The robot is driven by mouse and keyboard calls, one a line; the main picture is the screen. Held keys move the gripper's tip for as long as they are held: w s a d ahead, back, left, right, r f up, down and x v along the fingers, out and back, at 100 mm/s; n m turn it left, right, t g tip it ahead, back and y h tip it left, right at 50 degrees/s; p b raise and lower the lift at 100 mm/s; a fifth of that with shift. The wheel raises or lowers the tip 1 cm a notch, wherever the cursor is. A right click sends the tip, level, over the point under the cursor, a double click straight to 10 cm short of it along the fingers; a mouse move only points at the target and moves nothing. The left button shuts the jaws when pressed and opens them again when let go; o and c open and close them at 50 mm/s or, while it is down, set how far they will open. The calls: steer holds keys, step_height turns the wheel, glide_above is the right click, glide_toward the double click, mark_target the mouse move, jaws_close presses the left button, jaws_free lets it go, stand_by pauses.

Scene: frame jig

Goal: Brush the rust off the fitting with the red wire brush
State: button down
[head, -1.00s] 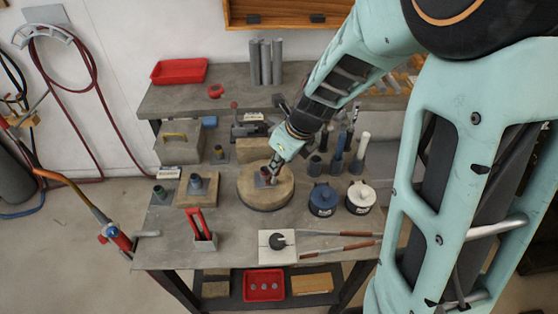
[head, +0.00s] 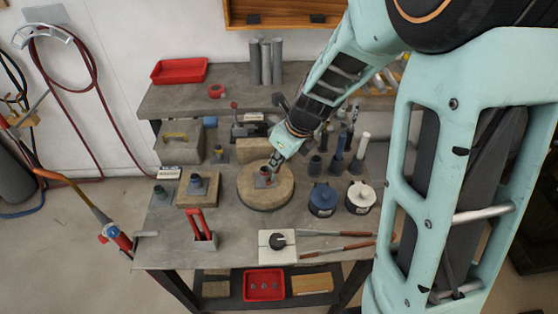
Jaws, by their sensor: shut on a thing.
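A small fitting (head: 264,183) with a grey base and a reddish upper part stands on the round wooden disc (head: 252,199) in the middle of the bench. My gripper (head: 272,166) points down at it from the upper right. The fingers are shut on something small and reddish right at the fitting. It is too small to tell whether this is the red wire brush or part of the fitting. A red looped handle (head: 196,222) stands upright in a grey holder (head: 205,242) at the front left; I cannot tell what tool it is.
Wooden block with another fitting (head: 197,184) stands left of the disc. Blue (head: 323,199) and white (head: 361,197) lidded pots stand to its right, with upright tubes (head: 339,146) behind. Long-handled tools (head: 336,234) lie in front. A red tray (head: 180,70) sits at the back left.

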steer(key=shift+s, duration=0.85)
steer(key=shift+w+f, duration=0.1)
steer(key=shift+w, duration=0.8)
steer(key=shift+s, duration=0.9)
steer(key=shift+w+p, duration=0.6)
steer(key=shift+w, duration=0.25)
steer(key=shift+s, duration=0.85)
step_height(320, 180, up, 5)
steer(key=p, duration=0.5)
steer(key=shift+r, duration=1.1)
